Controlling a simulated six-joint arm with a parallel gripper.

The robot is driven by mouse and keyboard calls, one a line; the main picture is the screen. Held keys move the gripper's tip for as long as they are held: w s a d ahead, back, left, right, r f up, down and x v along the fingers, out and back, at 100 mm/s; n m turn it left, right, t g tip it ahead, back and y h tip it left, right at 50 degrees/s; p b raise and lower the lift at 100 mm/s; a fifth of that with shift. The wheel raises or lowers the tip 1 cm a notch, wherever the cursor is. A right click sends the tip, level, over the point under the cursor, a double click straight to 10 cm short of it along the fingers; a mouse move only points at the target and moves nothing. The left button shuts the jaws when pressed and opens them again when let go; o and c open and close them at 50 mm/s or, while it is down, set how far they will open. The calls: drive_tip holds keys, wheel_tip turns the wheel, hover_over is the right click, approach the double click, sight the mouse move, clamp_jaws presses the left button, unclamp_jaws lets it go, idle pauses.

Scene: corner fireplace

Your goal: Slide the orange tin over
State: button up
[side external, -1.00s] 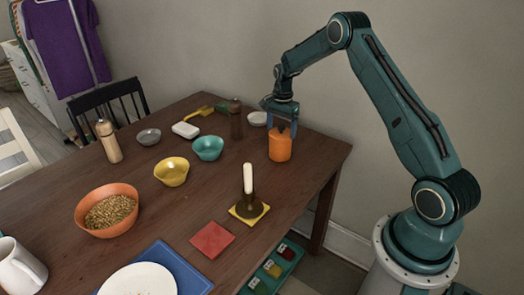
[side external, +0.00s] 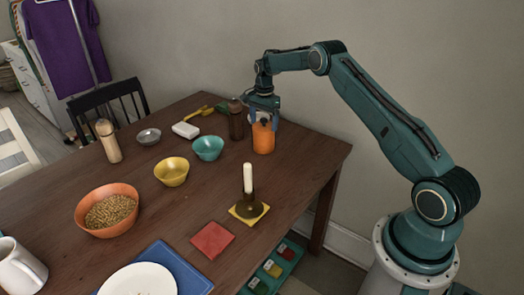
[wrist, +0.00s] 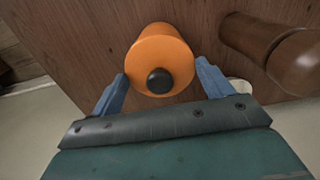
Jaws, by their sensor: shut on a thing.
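The orange tin (side external: 263,139) stands upright on the dark wooden table near its far right edge. It has a dark round knob on its lid, seen in the wrist view (wrist: 160,48). My gripper (side external: 263,116) is above the tin with its blue fingers down on either side of its upper part. In the wrist view my gripper (wrist: 163,80) has one finger at each side of the tin, shut on it. The tin's base looks to be on the tabletop.
A dark brown mill (side external: 236,121) stands close to the left of the tin. A teal bowl (side external: 208,148), a yellow bowl (side external: 171,172) and a white dish (side external: 186,130) lie further left. A candle in a holder (side external: 248,180) stands in front. The table between candle and tin is bare.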

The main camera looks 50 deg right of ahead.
drive_tip(key=shift+w, duration=0.95)
drive_tip(key=o, duration=1.1)
wheel_tip(320, 180, up, 14)
drive_tip(key=shift+f, duration=0.1)
